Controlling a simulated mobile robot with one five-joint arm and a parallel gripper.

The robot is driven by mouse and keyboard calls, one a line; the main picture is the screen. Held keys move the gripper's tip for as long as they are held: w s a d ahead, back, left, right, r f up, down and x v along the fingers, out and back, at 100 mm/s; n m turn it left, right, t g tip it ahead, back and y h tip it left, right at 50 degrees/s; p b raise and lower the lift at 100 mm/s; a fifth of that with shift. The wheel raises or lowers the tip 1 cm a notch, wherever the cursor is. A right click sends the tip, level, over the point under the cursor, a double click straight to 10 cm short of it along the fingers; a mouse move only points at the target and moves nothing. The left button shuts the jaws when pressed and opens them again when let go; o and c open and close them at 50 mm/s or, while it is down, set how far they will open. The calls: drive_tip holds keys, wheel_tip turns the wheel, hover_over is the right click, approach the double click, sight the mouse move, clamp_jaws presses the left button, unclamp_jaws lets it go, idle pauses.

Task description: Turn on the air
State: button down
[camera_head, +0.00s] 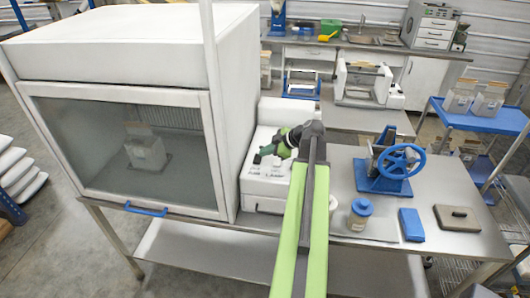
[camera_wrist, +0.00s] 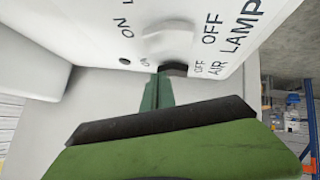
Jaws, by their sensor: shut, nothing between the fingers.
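The white control box (camera_head: 268,185) stands on the steel bench, right of the hood. In the wrist view its panel (camera_wrist: 95,25) shows large ON, OFF and LAMP lettering around a white rounded knob (camera_wrist: 168,42). Smaller OFF and AIR lettering sits beside a dark round part (camera_wrist: 176,69), partly hidden by my fingers. My gripper (camera_wrist: 160,82) is shut and empty, its green fingertips right at the AIR control. I cannot tell whether they touch it. In the head view my gripper (camera_head: 268,152) is against the front of the box, and the AIR control cannot be made out there.
The white hood (camera_head: 225,120) with a glass front and blue handle (camera_head: 146,209) stands left of the box. On the bench to the right are a blue-wheeled press (camera_head: 385,170), a blue-lidded jar (camera_head: 359,215), a blue block (camera_head: 411,225) and a brown-grey plate (camera_head: 457,217).

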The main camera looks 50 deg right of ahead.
drive_tip(key=shift+w+d+f, duration=0.1)
drive_tip(key=shift+d+f, duration=0.05)
drive_tip(key=shift+f, duration=0.05)
